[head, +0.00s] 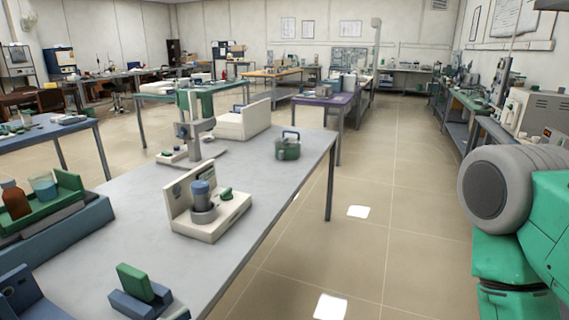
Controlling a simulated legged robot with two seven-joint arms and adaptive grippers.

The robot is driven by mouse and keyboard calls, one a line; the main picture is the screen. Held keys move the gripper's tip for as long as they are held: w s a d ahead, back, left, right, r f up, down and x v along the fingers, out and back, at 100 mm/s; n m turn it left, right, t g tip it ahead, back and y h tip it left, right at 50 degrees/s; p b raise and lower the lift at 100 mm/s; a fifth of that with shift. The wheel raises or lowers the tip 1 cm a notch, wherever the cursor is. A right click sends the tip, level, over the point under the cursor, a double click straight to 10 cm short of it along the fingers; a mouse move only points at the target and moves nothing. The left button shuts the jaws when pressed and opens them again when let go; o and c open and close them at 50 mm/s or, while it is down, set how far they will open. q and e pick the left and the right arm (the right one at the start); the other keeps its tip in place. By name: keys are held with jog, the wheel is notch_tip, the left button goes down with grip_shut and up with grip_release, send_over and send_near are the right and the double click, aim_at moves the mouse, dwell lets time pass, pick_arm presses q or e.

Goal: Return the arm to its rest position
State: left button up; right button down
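A large green and grey jointed part, which looks like a link of my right arm, fills the right edge of the head view. It is raised high and close to the camera, beside the right-hand bench. Its gripper end is out of the frame. No part of my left arm is clearly visible, and neither gripper shows. What either gripper holds cannot be seen.
A grey table (262,172) stands close on the left. A cream boxy appliance (540,112) stands at right. The tiled floor (400,180) between is clear.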

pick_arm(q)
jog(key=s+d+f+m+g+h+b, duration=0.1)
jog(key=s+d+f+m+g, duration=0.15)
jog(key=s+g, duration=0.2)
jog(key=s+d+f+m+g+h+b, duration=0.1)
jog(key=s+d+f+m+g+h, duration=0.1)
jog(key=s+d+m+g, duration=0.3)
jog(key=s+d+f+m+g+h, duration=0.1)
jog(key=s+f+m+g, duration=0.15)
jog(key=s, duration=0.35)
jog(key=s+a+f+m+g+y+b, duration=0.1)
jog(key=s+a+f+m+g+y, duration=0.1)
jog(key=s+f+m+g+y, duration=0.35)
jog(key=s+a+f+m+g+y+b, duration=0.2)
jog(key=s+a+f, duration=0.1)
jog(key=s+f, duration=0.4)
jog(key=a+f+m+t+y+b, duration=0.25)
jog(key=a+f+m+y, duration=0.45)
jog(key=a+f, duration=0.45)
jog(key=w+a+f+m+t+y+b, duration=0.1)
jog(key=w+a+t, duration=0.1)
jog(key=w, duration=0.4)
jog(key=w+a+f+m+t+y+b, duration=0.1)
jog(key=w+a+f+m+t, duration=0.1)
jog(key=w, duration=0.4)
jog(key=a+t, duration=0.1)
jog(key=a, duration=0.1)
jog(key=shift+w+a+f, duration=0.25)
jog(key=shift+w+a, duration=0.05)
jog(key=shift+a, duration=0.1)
